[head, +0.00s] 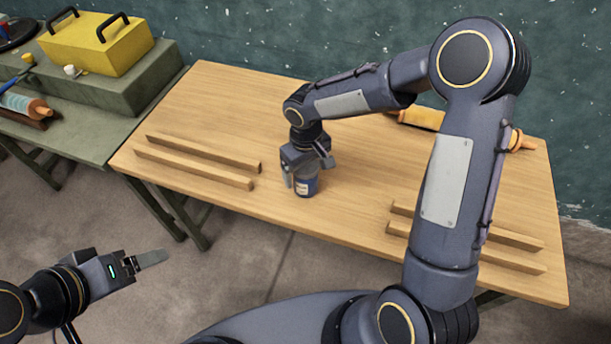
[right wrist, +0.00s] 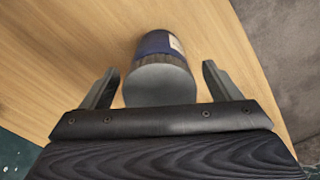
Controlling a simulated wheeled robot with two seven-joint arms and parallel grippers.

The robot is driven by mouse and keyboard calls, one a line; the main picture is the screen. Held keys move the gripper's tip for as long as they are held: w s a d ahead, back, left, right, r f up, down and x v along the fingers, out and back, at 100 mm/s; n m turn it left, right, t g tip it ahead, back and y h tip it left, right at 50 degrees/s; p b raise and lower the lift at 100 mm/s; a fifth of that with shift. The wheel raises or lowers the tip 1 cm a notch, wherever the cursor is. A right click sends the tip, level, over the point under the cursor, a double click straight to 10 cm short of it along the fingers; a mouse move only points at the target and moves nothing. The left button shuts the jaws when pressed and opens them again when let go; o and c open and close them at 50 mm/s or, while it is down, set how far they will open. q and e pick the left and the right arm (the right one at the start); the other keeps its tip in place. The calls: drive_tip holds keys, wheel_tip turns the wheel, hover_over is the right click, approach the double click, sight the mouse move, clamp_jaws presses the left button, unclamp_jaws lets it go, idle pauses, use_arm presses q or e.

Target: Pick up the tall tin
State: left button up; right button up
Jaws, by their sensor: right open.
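The tall tin (head: 306,186) is dark blue with a pale label and stands upright near the front edge of the wooden table. My right gripper (head: 307,172) is over it, pointing down, and hides its upper part in the head view. In the right wrist view the tin (right wrist: 160,75) shows its grey lid between the two open fingers of the right gripper (right wrist: 158,85), with a gap on each side. My left gripper (head: 150,258) is out over the floor in front of the table, away from the tin; its jaw opening is unclear.
The wooden table (head: 215,95) bears a pair of wooden rails (head: 200,165) at left and another pair (head: 470,240) at right. An orange roller-like thing (head: 420,119) lies at the back, partly behind my arm. A green bench (head: 110,100) with a yellow toolbox (head: 95,45) stands at left.

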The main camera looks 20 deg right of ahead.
wheel_tip(320, 180, down, 2)
drive_tip(key=shift+f, duration=0.1)
drive_tip(key=c, duration=1.1)
drive_tip(key=shift+r, duration=0.2)
